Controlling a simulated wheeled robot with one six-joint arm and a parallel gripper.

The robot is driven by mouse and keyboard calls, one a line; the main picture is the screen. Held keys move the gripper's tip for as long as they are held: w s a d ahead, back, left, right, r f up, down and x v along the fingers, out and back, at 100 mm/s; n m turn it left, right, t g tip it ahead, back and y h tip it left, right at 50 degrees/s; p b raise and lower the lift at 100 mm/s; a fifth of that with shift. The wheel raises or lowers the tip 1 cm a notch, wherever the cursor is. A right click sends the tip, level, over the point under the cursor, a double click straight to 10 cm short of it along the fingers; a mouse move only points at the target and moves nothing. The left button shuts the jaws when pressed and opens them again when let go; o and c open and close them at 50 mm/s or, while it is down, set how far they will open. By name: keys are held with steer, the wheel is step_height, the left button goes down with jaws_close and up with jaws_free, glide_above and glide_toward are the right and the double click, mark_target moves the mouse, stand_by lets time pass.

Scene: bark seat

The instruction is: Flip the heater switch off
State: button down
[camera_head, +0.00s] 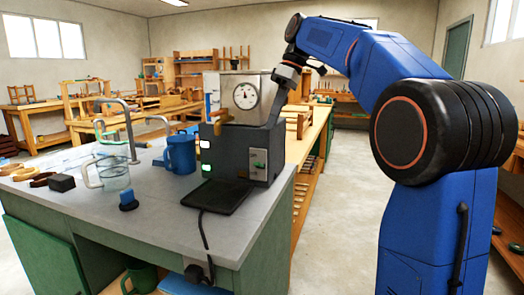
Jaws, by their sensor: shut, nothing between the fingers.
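The heater (228,150) is a dark grey box on the bench, with a metal upper part that carries a round dial gauge (247,95). Two pale green lights (205,156) glow on its left edge. A light metal plate (259,164) with a small switch-like part is on its right-hand face; the switch position is too small to tell. My gripper (271,123) points down just right of the gauge, above the plate and apart from it. It is shut and empty. Whether it touches the heater's top cannot be told.
A black tray (217,196) lies before the heater, with a black cable to a plug at the bench edge. A blue jug (180,153), a glass jug (114,172) and a small blue-topped object (128,200) stand left. The floor right of the bench is clear.

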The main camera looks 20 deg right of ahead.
mark_target(258, 163)
steer(key=x, duration=1)
steer(key=shift+s+a+f+t+h, duration=0.1)
steer(key=shift+s+a+t+h, duration=0.1)
steer(key=shift+s+t+h, duration=0.15)
stand_by(0.7)
steer(key=shift+s+a+f+t+h, duration=0.25)
steer(key=shift+s+t+h, duration=0.15)
steer(key=shift+t, duration=0.25)
steer(key=shift+s+a+f+n+t+h, duration=0.35)
steer(key=shift+t+h, duration=0.1)
steer(key=shift+t, duration=0.35)
steer(key=shift+s+a+f+t+h, duration=0.2)
steer(key=shift+f+t+h, duration=0.25)
steer(key=shift+t+h, duration=0.3)
steer(key=shift+d, duration=0.1)
steer(key=shift+w+d, duration=0.1)
steer(key=shift+w, duration=0.05)
steer(key=shift+w+d+r, duration=0.25)
steer(key=shift+w+d, duration=0.1)
steer(key=shift+w, duration=0.15)
